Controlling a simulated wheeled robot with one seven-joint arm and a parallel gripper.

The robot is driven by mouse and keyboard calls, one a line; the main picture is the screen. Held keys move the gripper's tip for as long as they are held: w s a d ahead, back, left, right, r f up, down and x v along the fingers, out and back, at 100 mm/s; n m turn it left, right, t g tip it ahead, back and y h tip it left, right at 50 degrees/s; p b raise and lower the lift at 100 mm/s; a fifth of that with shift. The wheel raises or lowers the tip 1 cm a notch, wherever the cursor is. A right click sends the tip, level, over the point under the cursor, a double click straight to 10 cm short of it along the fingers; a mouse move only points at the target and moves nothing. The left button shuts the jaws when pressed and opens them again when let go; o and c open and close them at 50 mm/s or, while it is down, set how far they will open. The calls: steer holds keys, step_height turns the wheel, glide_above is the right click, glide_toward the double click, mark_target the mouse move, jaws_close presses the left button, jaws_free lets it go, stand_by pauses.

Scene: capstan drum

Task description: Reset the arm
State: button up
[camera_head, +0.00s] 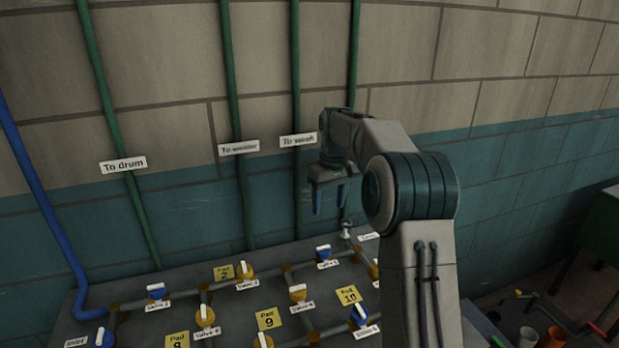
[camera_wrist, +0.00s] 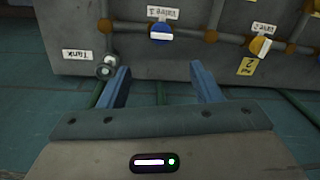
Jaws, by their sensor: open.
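My gripper (camera_head: 329,198) hangs from my raised arm, above the back right part of the valve bench, in front of the teal part of the wall. Its two blue fingers point down and are apart, with nothing between them. It also shows in the wrist view (camera_wrist: 164,85), where the open fingers reach toward the bench edge. A small metal knob (camera_wrist: 104,70) by the "Tank" label (camera_wrist: 76,53) appears close to one finger in that view; I cannot tell whether they touch.
The grey bench (camera_head: 235,315) carries pipes and several blue and yellow valves, such as a blue-handled one (camera_head: 323,252). Green pipes (camera_head: 297,200) run up the wall behind my gripper. A blue pipe (camera_head: 40,190) stands at left. Cups (camera_head: 528,337) stand at lower right.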

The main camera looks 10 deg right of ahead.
steer(key=s+a+r+m+t, duration=0.1)
steer(key=s+r, duration=0.2)
steer(key=s, duration=0.6)
steer(key=s+r+m+t, duration=0.1)
steer(key=s+r, duration=0.1)
steer(key=s, duration=0.8)
steer(key=s+f+m+t, duration=0.1)
steer(key=s+f, duration=0.5)
steer(key=s, duration=1.1)
steer(key=shift+d+m+h, duration=0.15)
steer(key=shift+m+h, duration=0.25)
steer(key=shift+m, duration=0.4)
steer(key=shift+f, duration=0.1)
